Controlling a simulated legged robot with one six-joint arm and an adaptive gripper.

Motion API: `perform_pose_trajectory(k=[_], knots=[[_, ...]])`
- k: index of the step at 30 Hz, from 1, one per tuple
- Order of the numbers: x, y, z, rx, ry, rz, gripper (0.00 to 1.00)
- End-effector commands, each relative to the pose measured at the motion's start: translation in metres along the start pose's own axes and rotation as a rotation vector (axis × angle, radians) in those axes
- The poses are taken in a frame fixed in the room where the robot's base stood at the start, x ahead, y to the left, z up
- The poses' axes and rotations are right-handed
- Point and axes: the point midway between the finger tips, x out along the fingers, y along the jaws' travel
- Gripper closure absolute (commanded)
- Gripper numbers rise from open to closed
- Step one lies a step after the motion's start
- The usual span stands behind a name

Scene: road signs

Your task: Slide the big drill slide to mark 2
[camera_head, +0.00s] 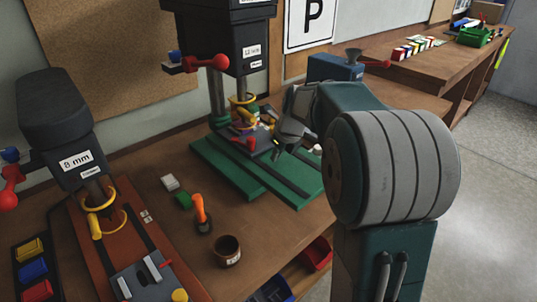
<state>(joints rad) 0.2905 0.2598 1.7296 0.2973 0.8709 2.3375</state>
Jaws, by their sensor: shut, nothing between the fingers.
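The big drill (222,38) is a dark press with a red-knobbed lever, over a green base (245,172) with dark slots. Its slide (258,138) appears as a grey plate with red and yellow parts, beside the drill column. My gripper (280,150) is shut and empty. It comes in from the right, pointing down at the right side of the slide. I cannot tell whether it touches the slide. The number marks on the big drill are too small to read, and my gripper hides part of the base.
A smaller drill labelled 8 mm (76,160) stands at the left on an orange base (92,252). A blue machine (335,68) stands behind my arm.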

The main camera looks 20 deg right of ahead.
Motion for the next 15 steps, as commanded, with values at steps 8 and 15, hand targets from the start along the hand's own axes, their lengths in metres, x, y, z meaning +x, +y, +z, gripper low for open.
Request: perform_pose_trajectory(k=[8,15], knots=[[-0.056,-0.005,0.0,-0.001,-0.007,-0.001,1.0],[-0.09,0.0,0.001,-0.002,-0.004,-0.002,1.0]])
